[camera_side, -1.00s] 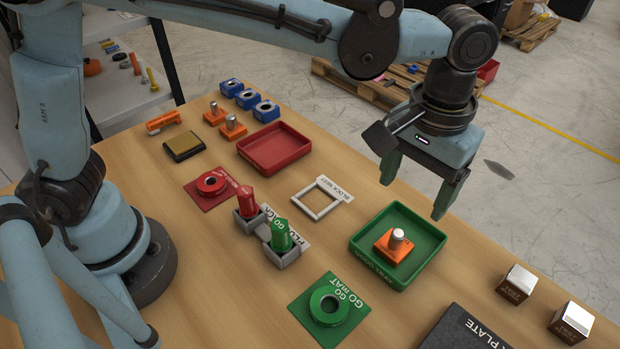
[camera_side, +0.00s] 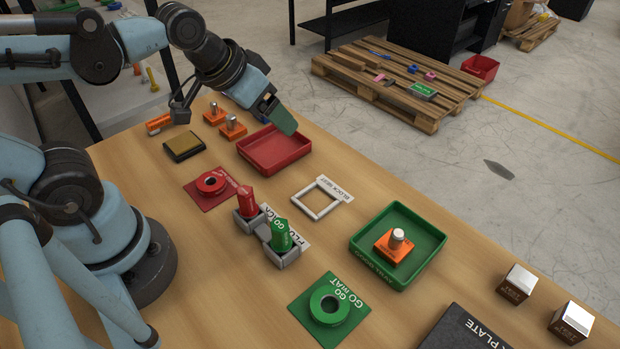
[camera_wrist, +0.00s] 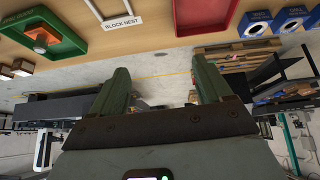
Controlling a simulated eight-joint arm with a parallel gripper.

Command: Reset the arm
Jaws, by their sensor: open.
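My gripper (camera_side: 278,117) is above the far end of the wooden table, over the back edge of the red tray (camera_side: 262,160). Its green fingers are tilted down to the right in the side view. In the wrist view my gripper (camera_wrist: 163,82) shows two green fingers spread apart with nothing between them. It is open and empty. The red tray is empty.
A green tray (camera_side: 437,240) holds an orange block with a metal knob (camera_side: 397,240). Red and green plugs (camera_side: 285,236) stand in grey holders. A white block nest frame (camera_side: 317,212), a red mat (camera_side: 200,199), a green mat (camera_side: 350,324) and two metal-topped blocks (camera_side: 517,281) lie around. Open table lies between them.

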